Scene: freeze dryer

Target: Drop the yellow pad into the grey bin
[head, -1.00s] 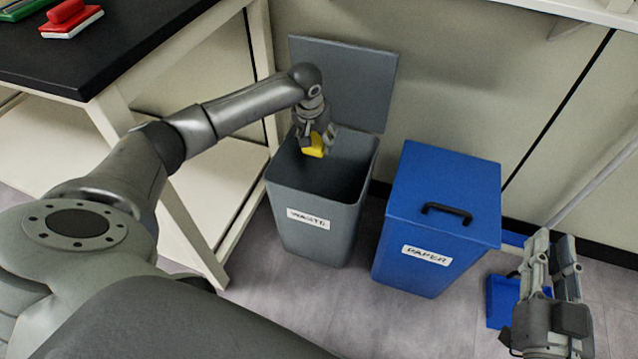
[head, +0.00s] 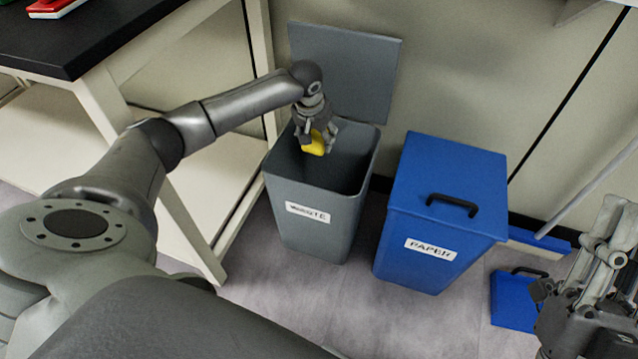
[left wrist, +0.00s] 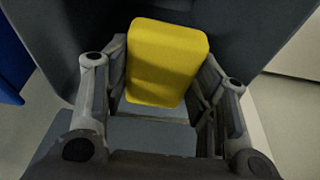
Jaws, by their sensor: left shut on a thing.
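The yellow pad (head: 314,145) is held in my left gripper (head: 318,139), which points down over the open mouth of the grey bin (head: 322,222). The bin carries a WASTE label and its lid stands raised against the wall. In the left wrist view, the yellow pad (left wrist: 166,62) sits between the two fingers of my left gripper (left wrist: 163,88), with the dark bin interior beyond it. My right gripper (head: 600,275) is at the right edge, partly cut off, away from the bins. Whether its fingers are apart is unclear.
A closed blue bin (head: 437,217) labelled PAPER stands right of the grey bin. A blue dustpan-like object (head: 514,302) lies on the floor farther right. A black-topped bench (head: 85,40) with a pale frame stands at left, close to my left arm.

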